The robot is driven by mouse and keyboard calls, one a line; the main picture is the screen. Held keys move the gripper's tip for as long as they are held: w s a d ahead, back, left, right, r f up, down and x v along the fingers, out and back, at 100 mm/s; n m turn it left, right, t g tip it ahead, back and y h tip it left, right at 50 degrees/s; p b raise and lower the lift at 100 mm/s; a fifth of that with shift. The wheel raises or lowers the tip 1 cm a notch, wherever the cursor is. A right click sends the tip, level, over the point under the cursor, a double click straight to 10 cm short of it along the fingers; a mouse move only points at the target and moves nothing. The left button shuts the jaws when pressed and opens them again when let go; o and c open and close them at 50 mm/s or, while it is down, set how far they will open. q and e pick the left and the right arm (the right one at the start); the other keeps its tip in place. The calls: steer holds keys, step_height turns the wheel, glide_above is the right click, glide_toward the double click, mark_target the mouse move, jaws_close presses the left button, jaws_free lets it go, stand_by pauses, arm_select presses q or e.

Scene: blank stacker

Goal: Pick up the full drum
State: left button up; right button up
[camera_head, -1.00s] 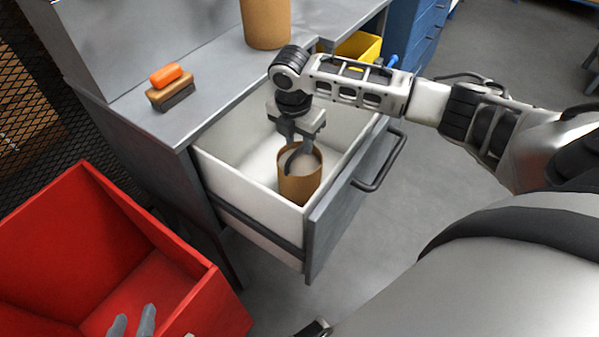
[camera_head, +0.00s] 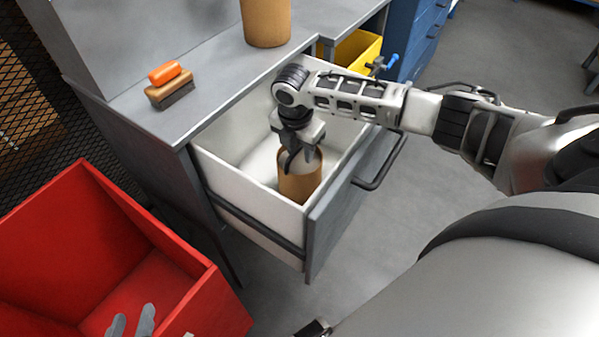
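A brown drum (camera_head: 300,187) stands upright in the open white-walled drawer (camera_head: 245,192), near its front. Its top looks pale, partly hidden by my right gripper. My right gripper (camera_head: 298,162) points down over the drum with its dark fingers apart at the top; I cannot tell whether they touch it. A second brown drum (camera_head: 266,22) stands on the grey bench, its top cut off by the frame. I cannot see how full it is. My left gripper (camera_head: 131,322) shows only its fingertips at the bottom edge, apart and empty, over the red bin.
The red bin (camera_head: 195,262) stands at the lower left, left of the drawer. An orange-handled brush (camera_head: 170,86) lies on the bench (camera_head: 215,60). A yellow bin (camera_head: 357,50) and blue cabinet (camera_head: 420,35) are behind. The drawer handle (camera_head: 382,165) sticks out to the right.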

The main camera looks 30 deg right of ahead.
steer(key=shift+f, duration=0.1)
jaws_close()
stand_by(1.5)
